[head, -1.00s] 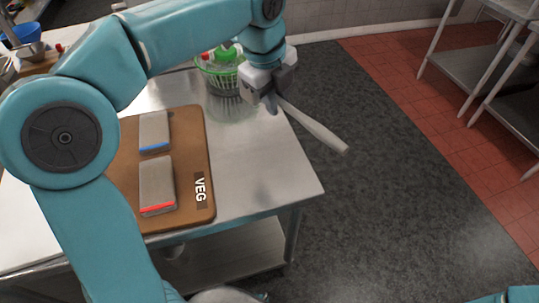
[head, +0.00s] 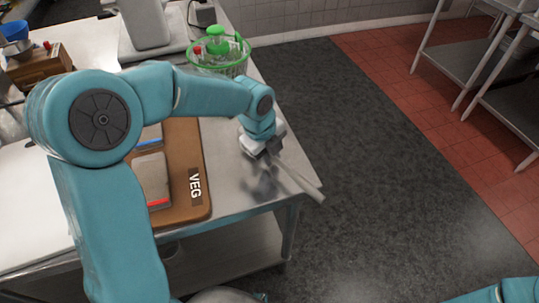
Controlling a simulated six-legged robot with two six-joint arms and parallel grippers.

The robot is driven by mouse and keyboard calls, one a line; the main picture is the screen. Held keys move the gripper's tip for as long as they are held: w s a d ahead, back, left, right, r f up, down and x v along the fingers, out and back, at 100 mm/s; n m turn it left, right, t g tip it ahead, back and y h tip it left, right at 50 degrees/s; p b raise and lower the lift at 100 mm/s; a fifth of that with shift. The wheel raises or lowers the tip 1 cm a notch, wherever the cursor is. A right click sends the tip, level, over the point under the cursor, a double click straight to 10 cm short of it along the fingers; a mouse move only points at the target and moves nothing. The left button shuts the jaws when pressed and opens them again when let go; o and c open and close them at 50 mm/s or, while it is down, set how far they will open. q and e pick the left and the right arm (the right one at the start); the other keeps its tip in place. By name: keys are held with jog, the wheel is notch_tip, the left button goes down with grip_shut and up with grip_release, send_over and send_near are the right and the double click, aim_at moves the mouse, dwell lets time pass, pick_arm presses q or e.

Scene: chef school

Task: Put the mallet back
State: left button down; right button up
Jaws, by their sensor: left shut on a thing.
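The mallet (head: 297,180) shows as a pale handle that sticks out to the lower right from my left gripper (head: 268,152). My left gripper is shut on it, low over the right part of the steel table (head: 236,196). The handle's end reaches past the table's right edge. The mallet's head is not clear to see; the gripper hides that end. I cannot tell whether the mallet touches the table top. Of my right arm only a piece shows at the bottom right, and its gripper is out of view.
A brown board (head: 189,165) marked VEG, with two grey blocks (head: 152,180), lies left of the gripper, partly behind my arm. A green basket (head: 222,66) with bottles stands behind. A wooden box (head: 38,66) is at the far left. Steel shelves (head: 497,75) stand right, beyond open floor.

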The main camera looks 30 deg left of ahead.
pick_arm(q)
jog(key=shift+w+f, duration=0.1)
jog(key=shift+f, duration=0.35)
jog(key=shift+r, duration=0.1)
jog(key=c, duration=1)
grip_release()
jog(key=shift+f, duration=0.25)
jog(key=shift+r, duration=0.1)
